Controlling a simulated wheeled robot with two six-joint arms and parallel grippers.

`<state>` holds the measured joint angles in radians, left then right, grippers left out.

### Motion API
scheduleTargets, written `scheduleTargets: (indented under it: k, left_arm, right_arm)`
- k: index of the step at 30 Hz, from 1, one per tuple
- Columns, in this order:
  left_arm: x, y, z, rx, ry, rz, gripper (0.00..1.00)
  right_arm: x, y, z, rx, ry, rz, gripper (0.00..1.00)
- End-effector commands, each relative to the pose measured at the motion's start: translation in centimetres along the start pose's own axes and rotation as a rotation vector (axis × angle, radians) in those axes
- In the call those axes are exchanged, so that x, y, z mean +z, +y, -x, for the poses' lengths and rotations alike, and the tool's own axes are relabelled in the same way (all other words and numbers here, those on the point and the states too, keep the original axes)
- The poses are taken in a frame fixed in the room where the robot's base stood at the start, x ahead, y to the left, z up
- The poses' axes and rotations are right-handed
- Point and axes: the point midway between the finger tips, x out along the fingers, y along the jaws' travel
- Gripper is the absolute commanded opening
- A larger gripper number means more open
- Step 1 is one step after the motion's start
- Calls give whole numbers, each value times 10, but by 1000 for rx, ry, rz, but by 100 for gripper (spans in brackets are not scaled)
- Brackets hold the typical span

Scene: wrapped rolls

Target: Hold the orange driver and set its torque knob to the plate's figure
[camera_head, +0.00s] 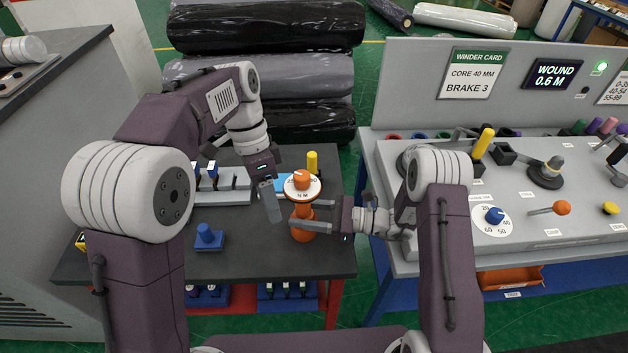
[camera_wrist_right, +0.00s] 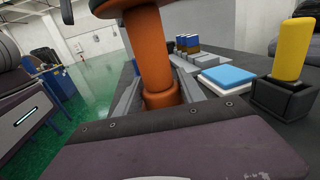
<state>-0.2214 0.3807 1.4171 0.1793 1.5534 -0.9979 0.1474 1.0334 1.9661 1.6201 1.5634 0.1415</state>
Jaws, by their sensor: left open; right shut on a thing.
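The orange driver (camera_head: 304,222) stands upright on the dark table, with a white dial marked N·M and an orange torque knob (camera_head: 302,180) on top. The dial's figures are too small to read surely. My right gripper (camera_head: 312,215) is shut on the driver's body from the right. In the right wrist view the orange body (camera_wrist_right: 150,55) rises between the fingers; its top is out of frame. My left gripper (camera_head: 272,200) is open and empty, pointing down just left of the dial, apart from the knob. I cannot make out a plate with a torque figure.
A yellow-handled tool (camera_head: 312,162) stands behind the driver, beside a blue-and-white block (camera_wrist_right: 226,77). A blue knobbed block (camera_head: 207,238) and a grey rack (camera_head: 222,185) lie left. The winder console (camera_head: 540,225) stands right across a gap; its card (camera_head: 474,74) reads BRAKE 3.

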Motion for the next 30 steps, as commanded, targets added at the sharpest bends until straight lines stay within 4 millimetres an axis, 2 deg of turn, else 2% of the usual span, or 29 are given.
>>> scheduleTargets:
  k: [3, 6, 9, 12, 15, 19, 26, 30]
  left_arm:
    - [9, 11, -18, 276, 54, 531, 56]
    - [7, 19, -23, 580, 64, 995, 56]
    - [3, 17, -15, 907, 22, 1402, 56]
    - [-1, 1, -1, 1281, -35, 1723, 56]
    - [-2, -22, 8, 1588, -40, 1892, 56]
    - [1, -43, 14, 1813, -43, 1990, 56]
    - [-3, -48, 16, 1867, -44, 2009, 56]
    - [-27, -39, 12, 1861, -49, 2008, 56]
  right_arm:
    - [0, 0, 0, 1, 0, 0, 0]
    - [0, 0, 0, 1, 0, 0, 0]
    - [0, 0, 0, 1, 0, 0, 0]
    - [0, 0, 0, 1, 0, 0, 0]
    - [0, 0, 0, 1, 0, 0, 0]
    - [0, 0, 0, 1, 0, -1, 0]
    - [0, 0, 0, 1, 0, -1, 0]
    - [0, 0, 0, 1, 0, -1, 0]
